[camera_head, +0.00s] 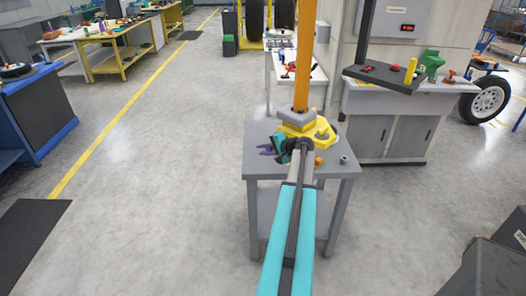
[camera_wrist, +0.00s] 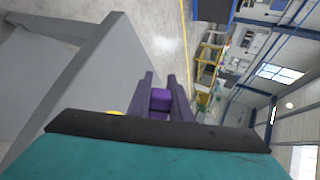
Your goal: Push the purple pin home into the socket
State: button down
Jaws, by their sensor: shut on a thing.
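My gripper (camera_wrist: 161,95) has dark purple fingers, and they are shut on the purple pin (camera_wrist: 160,100), which shows between them in the wrist view. In the head view my gripper (camera_head: 268,151) is small, over the left edge of the grey table (camera_head: 257,168) and pointing left. The pin cannot be made out clearly there. A yellow fixture (camera_head: 318,130) with a grey block stands on the table just behind and right of my gripper. I cannot tell which part is the socket.
A small grey ring (camera_head: 344,160) lies at the table's right side. A grey cabinet (camera_head: 385,125) stands behind on the right. Open floor lies left of the table, up to a blue bench (camera_head: 40,115).

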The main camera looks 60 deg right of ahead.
jog(key=s+d+b, duration=0.1)
jog(key=d, duration=0.5)
jog(key=shift+d+b, duration=0.3)
jog(key=shift+b, duration=0.05)
dwell(3.2)
jog(key=shift+s, duration=0.1)
jog(key=c, duration=0.9)
grip_release()
jog(key=shift+s+a+r, duration=0.1)
jog(key=shift+p+v, duration=0.3)
jog(key=shift+v, duration=4.5)
jog(key=shift+s+a+r, duration=0.1)
jog(key=shift+s, duration=0.05)
